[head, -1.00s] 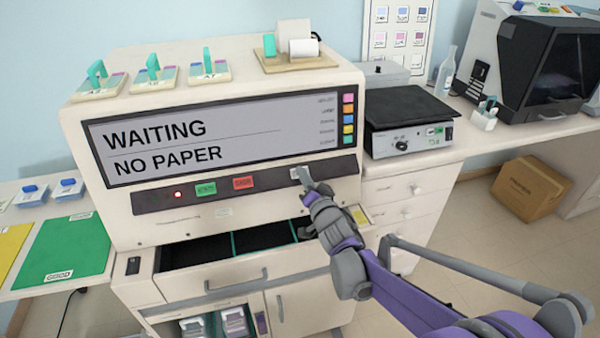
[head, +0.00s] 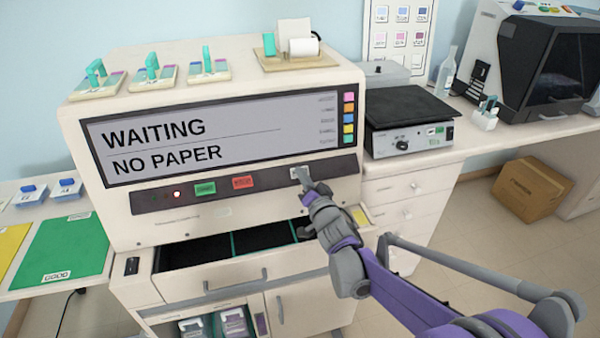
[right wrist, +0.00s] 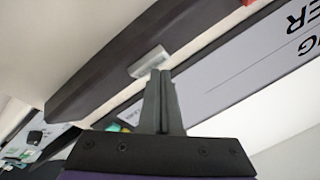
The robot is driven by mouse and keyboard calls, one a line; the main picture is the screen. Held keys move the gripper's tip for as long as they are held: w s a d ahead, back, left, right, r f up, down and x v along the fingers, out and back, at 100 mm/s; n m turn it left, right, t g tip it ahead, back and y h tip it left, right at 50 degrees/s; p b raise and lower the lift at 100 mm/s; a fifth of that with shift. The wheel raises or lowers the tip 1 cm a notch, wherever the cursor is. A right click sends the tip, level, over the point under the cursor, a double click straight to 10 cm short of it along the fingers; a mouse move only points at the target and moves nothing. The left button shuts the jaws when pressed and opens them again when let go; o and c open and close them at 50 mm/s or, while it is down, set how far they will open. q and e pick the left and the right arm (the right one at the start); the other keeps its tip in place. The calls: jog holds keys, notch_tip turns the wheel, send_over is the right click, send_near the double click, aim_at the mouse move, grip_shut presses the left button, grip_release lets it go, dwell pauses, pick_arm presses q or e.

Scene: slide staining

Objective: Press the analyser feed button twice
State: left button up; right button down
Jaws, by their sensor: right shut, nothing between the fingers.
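The analyser (head: 280,205) is a large cream machine, and its screen (head: 230,130) reads "WAITING" and "NO PAPER". Below the screen a dark strip carries a red light, a green button (head: 205,189), a red button (head: 243,182) and a pale grey feed button (head: 296,173) at its right end. My right gripper (head: 304,176) is shut and empty, its fingertips at the grey button and partly covering it. In the right wrist view the closed fingertips (right wrist: 160,74) point at the grey button (right wrist: 149,61), touching it or very close; I cannot tell which. My left gripper is not in view.
An open drawer (head: 215,270) juts out under the panel, below my right gripper. A paper roll holder (head: 296,62) and several slide stands sit on top of the analyser. A hotplate (head: 408,140) stands on the counter to the right. A cardboard box (head: 530,190) is on the floor.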

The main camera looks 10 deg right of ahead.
jog(key=shift+w+f, duration=0.15)
dwell(0.5)
jog(key=shift+s+r, duration=0.55)
jog(key=shift+s+r+p, duration=1.25)
jog(key=shift+s+r, duration=0.5)
jog(key=shift+r, duration=0.1)
dwell(1.4)
